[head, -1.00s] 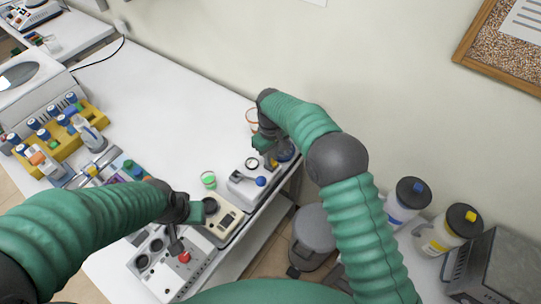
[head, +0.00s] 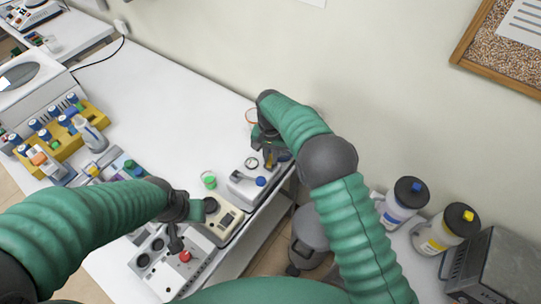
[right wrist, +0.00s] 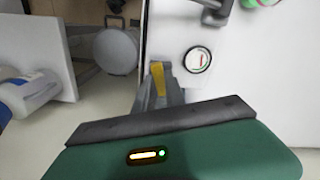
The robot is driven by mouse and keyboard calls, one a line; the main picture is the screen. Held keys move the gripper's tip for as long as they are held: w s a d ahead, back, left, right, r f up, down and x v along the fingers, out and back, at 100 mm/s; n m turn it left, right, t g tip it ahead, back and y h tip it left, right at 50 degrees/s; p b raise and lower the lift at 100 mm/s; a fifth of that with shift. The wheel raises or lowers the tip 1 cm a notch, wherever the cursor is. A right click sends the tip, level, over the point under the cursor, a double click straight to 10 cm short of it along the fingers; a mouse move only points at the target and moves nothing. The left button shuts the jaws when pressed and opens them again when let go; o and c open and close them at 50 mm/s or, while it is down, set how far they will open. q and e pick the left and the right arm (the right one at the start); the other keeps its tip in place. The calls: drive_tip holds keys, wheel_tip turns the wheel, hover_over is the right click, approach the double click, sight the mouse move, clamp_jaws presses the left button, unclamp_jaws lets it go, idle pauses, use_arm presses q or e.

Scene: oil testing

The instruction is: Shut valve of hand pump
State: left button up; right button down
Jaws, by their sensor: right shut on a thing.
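The hand pump (head: 240,185) is a pale box with a round gauge (head: 252,162) and a blue knob (head: 260,181), near the table's right edge. My right gripper (head: 270,160) is at its far right end, just beside the gauge. It is shut on a yellow piece that looks like the valve handle (right wrist: 158,78). The gauge (right wrist: 198,60) shows close by in the right wrist view; the rest of the valve is hidden. My left gripper (head: 177,243) hangs by the red button (head: 184,256) of a grey panel; its jaw state is unclear.
A beige meter (head: 222,218) and a green-topped cup (head: 209,181) stand left of the pump. A yellow rack (head: 62,146) of bottles is at the left. A grey bin (head: 311,238) is on the floor beside the table. The table's middle is clear.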

sight(270, 159)
drive_tip(key=shift+w+r+m, duration=0.15)
drive_tip(key=shift+r+m, duration=0.05)
drive_tip(key=shift+m, duration=0.75)
drive_tip(key=shift+w+r+m, duration=0.1)
drive_tip(key=shift+r+m, duration=0.05)
drive_tip(key=shift+m, duration=0.8)
drive_tip(key=c, duration=1.6)
unclamp_jaws()
drive_tip(key=shift+o, duration=1)
drive_tip(key=shift+s+a+f, duration=0.1)
drive_tip(key=shift+f, duration=0.1)
wheel_tip(270, 159, up, 17)
drive_tip(key=b, duration=0.1)
